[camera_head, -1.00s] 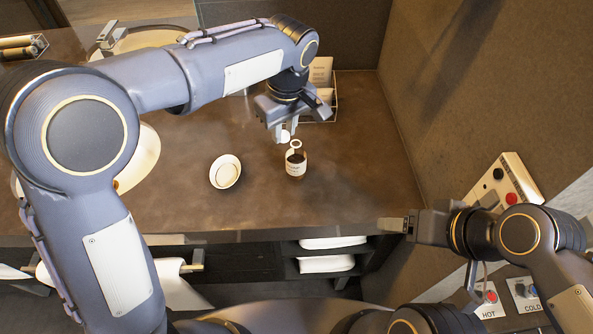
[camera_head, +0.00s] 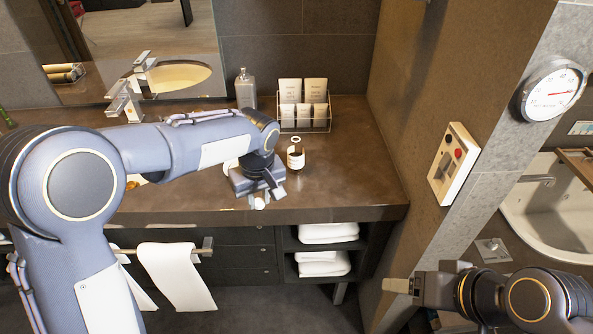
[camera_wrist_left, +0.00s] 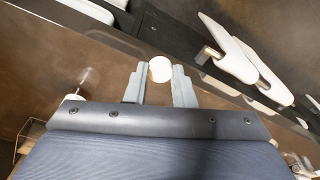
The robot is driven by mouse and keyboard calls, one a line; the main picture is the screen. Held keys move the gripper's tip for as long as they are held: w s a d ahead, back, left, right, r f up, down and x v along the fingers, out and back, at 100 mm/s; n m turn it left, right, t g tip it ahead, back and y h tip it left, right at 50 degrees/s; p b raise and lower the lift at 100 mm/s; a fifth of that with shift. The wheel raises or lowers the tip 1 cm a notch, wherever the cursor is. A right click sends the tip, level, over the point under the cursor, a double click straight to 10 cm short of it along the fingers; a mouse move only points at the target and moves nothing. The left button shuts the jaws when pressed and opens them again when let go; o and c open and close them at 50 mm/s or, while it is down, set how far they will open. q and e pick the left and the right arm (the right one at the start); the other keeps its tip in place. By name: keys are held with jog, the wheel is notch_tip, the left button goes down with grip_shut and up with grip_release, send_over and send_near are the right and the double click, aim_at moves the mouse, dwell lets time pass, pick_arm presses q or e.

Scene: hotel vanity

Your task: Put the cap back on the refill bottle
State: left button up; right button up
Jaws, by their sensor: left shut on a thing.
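The refill bottle (camera_head: 296,159) is small and dark with a pale label and a white ring at its neck. It stands upright on the counter, right of my left gripper. My left gripper (camera_head: 261,200) is low near the counter's front edge, apart from the bottle. It is shut on a round white cap (camera_head: 259,204), which also shows between the fingertips in the left wrist view (camera_wrist_left: 160,69). My right gripper (camera_head: 402,286) is at the lower right, in front of the counter and away from the bottle. Its finger gap is not clear.
A wire rack of white cards and packets (camera_head: 304,112) and a grey bottle (camera_head: 246,88) stand behind the refill bottle. A wall bounds the counter (camera_head: 345,175) on the right. Towels (camera_head: 328,232) lie on shelves below. The counter right of the bottle is clear.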

pick_arm(q)
jog(key=s+a+f+m+b, duration=0.1)
jog(key=s+a+f+m, duration=0.1)
jog(key=a+f, duration=0.4)
jog(key=s+a+f+m+b, duration=0.1)
jog(key=s+a+f+m, duration=0.1)
jog(key=a+f, duration=0.5)
notch_tip(320, 180, down, 3)
jog(key=shift+s+a+r+m+h, duration=0.15)
jog(key=shift+s+a+m+h, duration=0.15)
jog(key=shift+s+m, duration=0.1)
